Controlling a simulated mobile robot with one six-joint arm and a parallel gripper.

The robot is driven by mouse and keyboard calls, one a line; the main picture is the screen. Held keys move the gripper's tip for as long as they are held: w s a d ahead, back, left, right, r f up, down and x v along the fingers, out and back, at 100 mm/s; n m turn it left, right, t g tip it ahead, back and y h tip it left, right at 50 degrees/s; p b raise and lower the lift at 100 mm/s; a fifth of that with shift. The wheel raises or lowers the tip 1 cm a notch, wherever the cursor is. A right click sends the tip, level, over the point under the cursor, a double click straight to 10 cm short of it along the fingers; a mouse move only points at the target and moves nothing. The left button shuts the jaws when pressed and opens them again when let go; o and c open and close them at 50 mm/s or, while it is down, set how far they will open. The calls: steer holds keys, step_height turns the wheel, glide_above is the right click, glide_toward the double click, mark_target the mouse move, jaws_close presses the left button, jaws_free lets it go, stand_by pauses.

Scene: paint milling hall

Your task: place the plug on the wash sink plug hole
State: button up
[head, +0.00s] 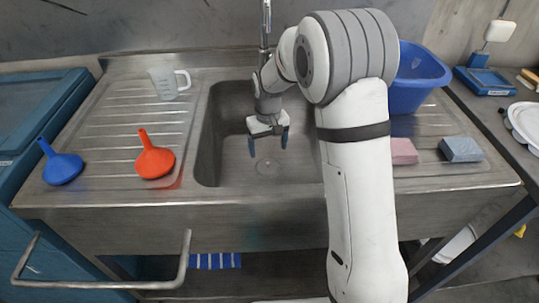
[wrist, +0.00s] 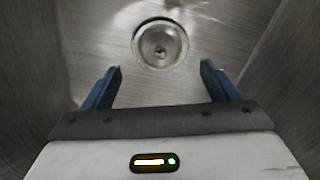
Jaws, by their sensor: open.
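The wash sink (head: 230,115) is a steel basin in the middle of the head view. A round metal fitting (wrist: 160,43) lies on its floor, with a small dark centre, and it also shows faintly in the head view (head: 267,166). I take it as the plug hole. I cannot tell whether a plug sits in it, and no separate plug shows. My gripper (head: 268,143) points down inside the basin, open, with nothing between its blue fingers. In the wrist view the fitting lies just beyond the fingertips of my gripper (wrist: 161,68), roughly centred between them.
Basin walls stand close around my gripper. A clear jug (head: 168,82), an orange funnel (head: 155,160) and a blue funnel (head: 62,167) stand on the left drainboard. A blue tub (head: 418,80), a pink sponge (head: 404,151) and a grey-blue sponge (head: 461,149) are on the right.

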step_height(320, 180, up, 5)
stand_by(0.3)
steer(key=s+d+r+m+t+p, duration=0.1)
steer(key=s+d+r+p, duration=0.25)
steer(key=s+r, duration=0.3)
steer(key=s+d+r+m+p, duration=0.1)
steer(key=s+d+r+p, duration=0.3)
steer(key=r, duration=0.3)
steer(key=s+d+r+p, duration=0.2)
steer(key=s, duration=0.6)
steer(key=s+d+r+m+t+p, duration=0.1)
steer(key=s+d+r+p, duration=0.1)
steer(key=s, duration=0.7)
steer(key=shift+d+r+m+t, duration=0.3)
steer(key=shift+d+r, duration=0.05)
steer(key=shift+r, duration=0.5)
